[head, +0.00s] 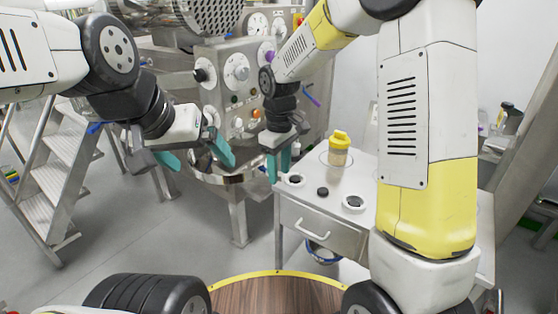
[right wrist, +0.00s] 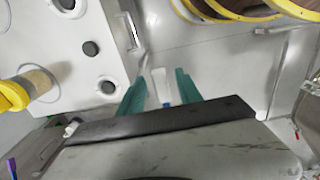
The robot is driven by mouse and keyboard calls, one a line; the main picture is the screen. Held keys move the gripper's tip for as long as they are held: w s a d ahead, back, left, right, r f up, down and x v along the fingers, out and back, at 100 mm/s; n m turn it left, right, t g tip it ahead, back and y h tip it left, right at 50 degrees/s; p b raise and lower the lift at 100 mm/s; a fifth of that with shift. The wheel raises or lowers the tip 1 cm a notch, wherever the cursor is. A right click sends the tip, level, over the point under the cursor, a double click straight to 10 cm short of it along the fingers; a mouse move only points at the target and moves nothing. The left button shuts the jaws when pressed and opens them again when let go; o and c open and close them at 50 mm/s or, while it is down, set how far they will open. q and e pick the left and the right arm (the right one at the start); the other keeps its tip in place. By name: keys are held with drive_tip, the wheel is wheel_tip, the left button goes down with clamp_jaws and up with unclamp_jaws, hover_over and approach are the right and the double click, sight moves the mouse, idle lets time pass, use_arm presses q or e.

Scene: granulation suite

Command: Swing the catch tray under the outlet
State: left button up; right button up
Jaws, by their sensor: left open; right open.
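A round steel pan with a shiny rim (head: 236,179), which looks like the catch tray, sits low at the front of the steel machine (head: 228,60). My left gripper (head: 195,155) is open with teal fingers, in front of the machine and overlapping the pan's left part in the picture. I cannot tell whether it touches the pan. My right gripper (head: 279,164) is open, to the right of the pan and beside the cabinet's left edge. Its teal fingers also show in the right wrist view (right wrist: 160,92), with nothing clearly held. The outlet is not clearly visible.
A white-topped cabinet (head: 320,218) with a drawer stands at the right, holding a yellow-lidded jar (head: 339,149) and small black-and-white round fittings (head: 354,203). Metal steps (head: 62,175) stand at the left.

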clamp_jaws()
idle(1.4)
